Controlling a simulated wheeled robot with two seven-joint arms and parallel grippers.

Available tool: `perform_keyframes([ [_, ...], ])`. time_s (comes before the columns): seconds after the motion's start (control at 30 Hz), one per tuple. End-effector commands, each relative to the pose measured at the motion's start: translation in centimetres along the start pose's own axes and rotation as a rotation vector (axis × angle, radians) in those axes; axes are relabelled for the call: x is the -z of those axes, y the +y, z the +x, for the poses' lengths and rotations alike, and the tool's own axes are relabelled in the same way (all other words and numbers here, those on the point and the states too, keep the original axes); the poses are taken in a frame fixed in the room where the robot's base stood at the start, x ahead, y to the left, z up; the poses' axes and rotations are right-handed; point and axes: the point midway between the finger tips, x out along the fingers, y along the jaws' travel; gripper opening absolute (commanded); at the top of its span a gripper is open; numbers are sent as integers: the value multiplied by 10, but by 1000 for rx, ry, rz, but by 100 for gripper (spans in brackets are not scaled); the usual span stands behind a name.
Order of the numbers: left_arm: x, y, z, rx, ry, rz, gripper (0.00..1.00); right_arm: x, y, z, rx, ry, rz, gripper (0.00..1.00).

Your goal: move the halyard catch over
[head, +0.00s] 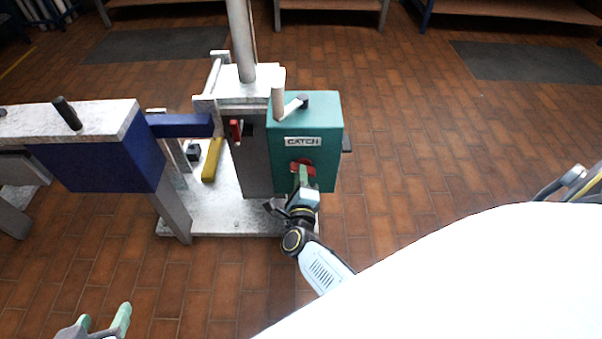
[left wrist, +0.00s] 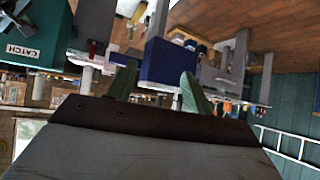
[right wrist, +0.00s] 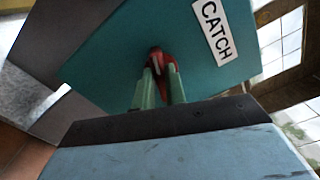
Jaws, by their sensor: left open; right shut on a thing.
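A teal box (head: 318,115) labelled CATCH stands on the side of the grey mast stand. On its front, below the label, is a red catch lever (head: 309,165). My right gripper (head: 302,178) is at the box front, shut on the red lever. In the right wrist view the green fingers sit on either side of the red lever (right wrist: 157,55), just below and left of the CATCH label (right wrist: 216,30). The fingers hide part of the lever. My left gripper (head: 104,322) is open and empty at the bottom left, well away from the box.
A pale mast (head: 241,40) rises from the stand on a white base plate (head: 225,222). A blue block (head: 100,165) with a white top stands to the left. A yellow bar (head: 212,160) and a small red part (head: 236,130) are near the mast. Brick floor to the right is clear.

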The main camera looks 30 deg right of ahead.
Motion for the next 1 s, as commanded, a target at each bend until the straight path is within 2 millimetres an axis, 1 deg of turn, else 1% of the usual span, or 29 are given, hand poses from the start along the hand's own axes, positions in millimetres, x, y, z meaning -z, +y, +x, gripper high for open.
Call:
perform_keyframes([
  [0.2,-26,-6,-7,13,-149,-4,51,-1,1,0,-1,-1,-175,0],
  [0.5,-48,-9,-16,23,-279,-8,51,0,2,0,-1,-1,-332,0],
  [0.7,-55,-10,-18,26,-316,-9,51,0,3,0,0,-1,-381,0],
  [1.0,-57,-11,-19,26,-326,-10,51,0,3,0,0,-1,-395,0],
])
